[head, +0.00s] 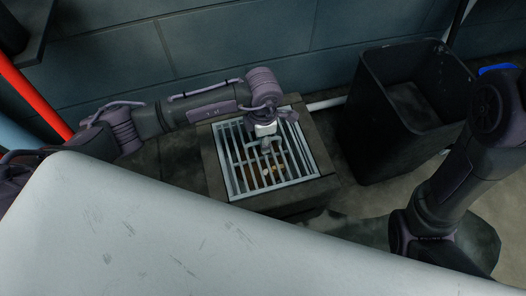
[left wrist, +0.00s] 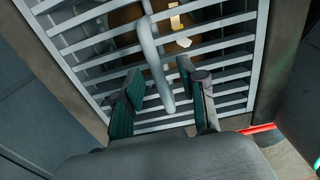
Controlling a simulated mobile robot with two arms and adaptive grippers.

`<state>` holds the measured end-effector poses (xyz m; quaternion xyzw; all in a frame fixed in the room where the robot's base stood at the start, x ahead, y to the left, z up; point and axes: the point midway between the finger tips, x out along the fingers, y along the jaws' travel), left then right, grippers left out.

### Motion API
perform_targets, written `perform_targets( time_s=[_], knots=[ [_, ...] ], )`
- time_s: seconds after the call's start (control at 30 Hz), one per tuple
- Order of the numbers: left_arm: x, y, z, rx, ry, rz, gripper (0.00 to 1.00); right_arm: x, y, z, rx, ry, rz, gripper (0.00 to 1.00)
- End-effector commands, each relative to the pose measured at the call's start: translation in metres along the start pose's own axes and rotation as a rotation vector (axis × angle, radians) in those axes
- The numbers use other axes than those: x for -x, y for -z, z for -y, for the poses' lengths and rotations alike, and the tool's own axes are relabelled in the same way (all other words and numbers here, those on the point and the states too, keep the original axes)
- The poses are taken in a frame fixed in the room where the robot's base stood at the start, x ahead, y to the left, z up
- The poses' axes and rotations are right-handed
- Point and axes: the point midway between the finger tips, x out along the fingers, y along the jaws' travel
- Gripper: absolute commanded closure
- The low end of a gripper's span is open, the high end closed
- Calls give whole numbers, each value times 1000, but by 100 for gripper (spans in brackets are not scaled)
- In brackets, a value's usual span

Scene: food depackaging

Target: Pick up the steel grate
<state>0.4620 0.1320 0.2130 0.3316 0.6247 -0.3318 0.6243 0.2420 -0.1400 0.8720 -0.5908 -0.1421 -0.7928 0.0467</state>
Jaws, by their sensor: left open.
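The steel grate (head: 233,172) is a square, light grey frame of parallel bars. It lies on a dark square drain surround in the head view. A raised curved handle stands at its middle. In the left wrist view the grate (left wrist: 215,50) fills the upper part, and its handle (left wrist: 152,50) runs down between my fingers. My left gripper (head: 265,140) is over the middle of the grate. In the wrist view the left gripper (left wrist: 160,88) is open, with its fingers on either side of the handle. I cannot tell whether they touch it. My right gripper is not visible.
A black open bin (head: 400,115) stands right of the drain surround (head: 212,165). A light grey worktop (head: 220,250) crosses the foreground. A block wall (head: 210,45) rises behind. A red pipe (head: 35,95) is at the left. Small pale and orange bits lie under the grate.

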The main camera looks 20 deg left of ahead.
Motion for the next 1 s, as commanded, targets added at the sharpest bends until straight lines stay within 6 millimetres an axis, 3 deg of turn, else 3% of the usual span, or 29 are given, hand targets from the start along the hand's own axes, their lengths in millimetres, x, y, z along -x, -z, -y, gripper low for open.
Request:
perform_targets(
  time_s=[0.2,0.43,0.47,1.0],
  knots=[
    [1,0,0,0,0,1,60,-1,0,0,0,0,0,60],
    [1,0,0,0,0,0,99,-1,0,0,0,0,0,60],
    [1,0,0,0,0,0,100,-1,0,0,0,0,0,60],
    [3,-1,-1,0,-2,4,100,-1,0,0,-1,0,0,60]
  ],
)
